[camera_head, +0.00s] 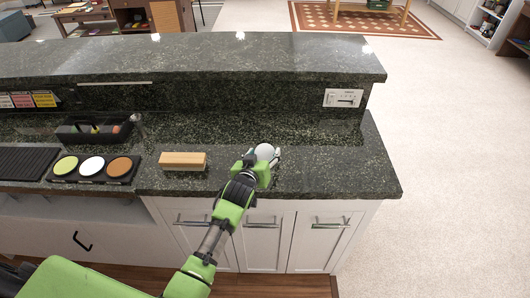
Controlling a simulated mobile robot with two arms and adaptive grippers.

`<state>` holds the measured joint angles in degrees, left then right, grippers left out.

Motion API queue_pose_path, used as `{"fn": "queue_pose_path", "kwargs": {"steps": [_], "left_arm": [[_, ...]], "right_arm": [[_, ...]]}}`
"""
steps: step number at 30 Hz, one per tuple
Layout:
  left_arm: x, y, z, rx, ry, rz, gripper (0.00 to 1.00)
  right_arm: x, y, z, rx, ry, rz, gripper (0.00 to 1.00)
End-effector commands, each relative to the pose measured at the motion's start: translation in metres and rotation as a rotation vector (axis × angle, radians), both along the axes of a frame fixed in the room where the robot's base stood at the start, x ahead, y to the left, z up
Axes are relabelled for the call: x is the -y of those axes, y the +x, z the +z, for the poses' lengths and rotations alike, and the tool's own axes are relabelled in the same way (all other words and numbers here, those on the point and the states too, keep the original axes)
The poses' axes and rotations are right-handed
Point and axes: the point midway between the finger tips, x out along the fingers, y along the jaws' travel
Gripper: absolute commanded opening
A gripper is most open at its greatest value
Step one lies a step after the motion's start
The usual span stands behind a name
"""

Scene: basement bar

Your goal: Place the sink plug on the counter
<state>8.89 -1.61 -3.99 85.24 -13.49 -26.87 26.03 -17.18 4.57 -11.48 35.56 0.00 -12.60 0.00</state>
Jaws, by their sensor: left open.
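My left gripper (268,156) is open at the dark green stone counter (335,175), near its right end. A small round white thing (264,151), which may be the sink plug, shows at its fingertips. It seems to be on or just above the counter; I cannot tell whether the fingers touch it. The gripper body hides part of the surface below. My right gripper is not in view.
A wooden block (183,161) lies left of the gripper. Further left are a tray with three coloured discs (92,166), a black caddy (93,130) and a ribbed dark mat (25,163). A raised ledge (200,57) runs behind. The counter's right end is clear.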

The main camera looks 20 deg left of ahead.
Motion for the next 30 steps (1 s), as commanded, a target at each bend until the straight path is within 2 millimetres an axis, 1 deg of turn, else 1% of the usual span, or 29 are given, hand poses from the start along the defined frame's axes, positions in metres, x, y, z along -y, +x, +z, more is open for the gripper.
{"fn": "queue_pose_path", "kwargs": {"steps": [1,6,13,14,15,16,17,19,20,26,30], "left_arm": [[-0.0001,0.0055,-0.0018,0.0,0.001,0.0,0.54],[-0.0001,0.0136,-0.0061,0.0,0.001,0.0,0.54],[0.0,0.0139,-0.0066,0.0,0.0,-0.001,0.54],[0.0,0.0139,-0.0066,0.0,0.0,-0.001,0.49],[0.0,0.0139,-0.0066,0.0,0.0,-0.001,0.39],[0.0002,0.0138,-0.0067,0.0,0.0,-0.001,0.31],[0.0001,0.0138,-0.0067,0.0,0.0,-0.001,0.28],[0.0001,0.0138,-0.0064,0.0,0.0,-0.001,0.28],[0.0001,0.0138,-0.0064,0.0,0.0,-0.001,0.24],[0.0002,0.0138,-0.0063,0.0,0.0,-0.001,0.24],[0.0001,0.014,-0.002,0.001,0.0,-0.001,0.24]], "right_arm": [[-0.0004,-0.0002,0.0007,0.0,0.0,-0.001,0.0],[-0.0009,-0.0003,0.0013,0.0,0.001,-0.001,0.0],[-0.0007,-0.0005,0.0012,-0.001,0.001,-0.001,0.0],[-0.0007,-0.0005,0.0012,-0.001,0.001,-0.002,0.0],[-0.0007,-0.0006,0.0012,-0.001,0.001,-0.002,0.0],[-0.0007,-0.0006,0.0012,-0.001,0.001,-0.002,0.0],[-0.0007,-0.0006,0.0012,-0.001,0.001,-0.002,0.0],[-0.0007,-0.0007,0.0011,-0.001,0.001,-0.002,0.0],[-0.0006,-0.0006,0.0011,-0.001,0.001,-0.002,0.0],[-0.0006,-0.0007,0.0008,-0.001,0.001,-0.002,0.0],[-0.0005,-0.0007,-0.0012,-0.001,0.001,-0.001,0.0]]}}
